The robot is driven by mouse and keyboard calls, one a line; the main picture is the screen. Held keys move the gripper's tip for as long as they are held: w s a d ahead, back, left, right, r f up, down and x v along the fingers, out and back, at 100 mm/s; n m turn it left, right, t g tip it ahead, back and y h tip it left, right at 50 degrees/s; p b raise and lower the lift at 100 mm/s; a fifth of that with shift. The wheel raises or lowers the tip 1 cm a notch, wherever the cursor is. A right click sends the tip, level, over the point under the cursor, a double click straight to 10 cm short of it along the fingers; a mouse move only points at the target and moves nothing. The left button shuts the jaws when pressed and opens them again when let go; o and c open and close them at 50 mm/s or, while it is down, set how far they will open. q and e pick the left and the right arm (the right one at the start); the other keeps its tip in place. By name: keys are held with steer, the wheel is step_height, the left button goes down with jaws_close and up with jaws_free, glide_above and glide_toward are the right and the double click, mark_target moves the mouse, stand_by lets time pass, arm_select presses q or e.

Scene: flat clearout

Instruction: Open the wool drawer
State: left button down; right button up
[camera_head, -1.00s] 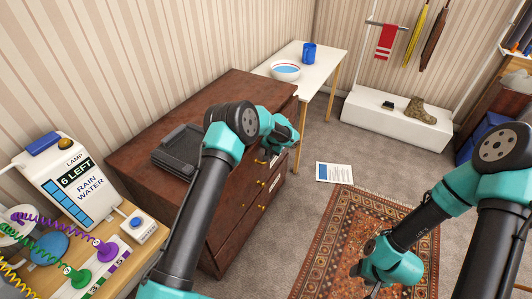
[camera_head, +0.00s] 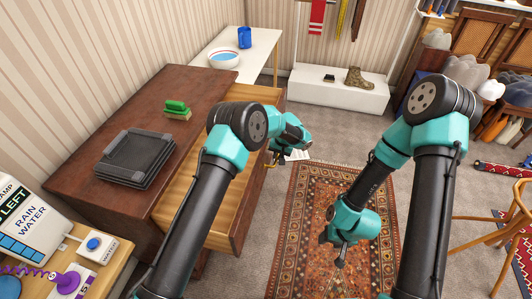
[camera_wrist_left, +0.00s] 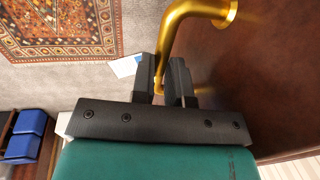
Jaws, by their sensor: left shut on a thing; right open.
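The brown dresser (camera_head: 90,195) has a drawer (camera_head: 228,203) pulled out toward the rug, showing a pale wooden inside. My arm hides part of the inside, and the part I see looks empty. I see no readable label on the drawer. My left gripper (camera_head: 281,157) is at the drawer's front. In the left wrist view, its fingers (camera_wrist_left: 167,83) are shut on the brass handle (camera_wrist_left: 192,18), which curves out from the dark wooden front. My right gripper (camera_head: 333,252) is open and empty above the rug, apart from the drawer.
A stack of dark trays (camera_head: 137,158) and a green-topped brush (camera_head: 177,110) are on the dresser. A white table (camera_head: 235,52) with a bowl (camera_head: 224,58) and blue mug (camera_head: 244,37) stands behind. A patterned rug (camera_head: 310,215) covers the floor; a wooden chair (camera_head: 500,230) stands right.

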arm_select(q)
steer(key=shift+d, duration=0.25)
steer(key=c, duration=1.1)
jaws_free()
steer(key=shift+a, duration=0.1)
steer(key=d+r, duration=0.1)
steer(key=r, duration=0.4)
steer(key=d+r, duration=0.1)
steer(key=r, duration=0.5)
steer(key=s+d+r, duration=0.1)
steer(key=r, duration=0.5)
steer(key=shift+d, duration=0.15)
steer(key=a+f, duration=0.1)
steer(key=f, duration=0.4)
steer(key=a+f, duration=0.1)
steer(key=f, duration=0.4)
steer(key=w+a+f, duration=0.1)
steer(key=f, duration=0.4)
steer(key=shift+f, duration=0.35)
steer(key=shift+r, duration=0.15)
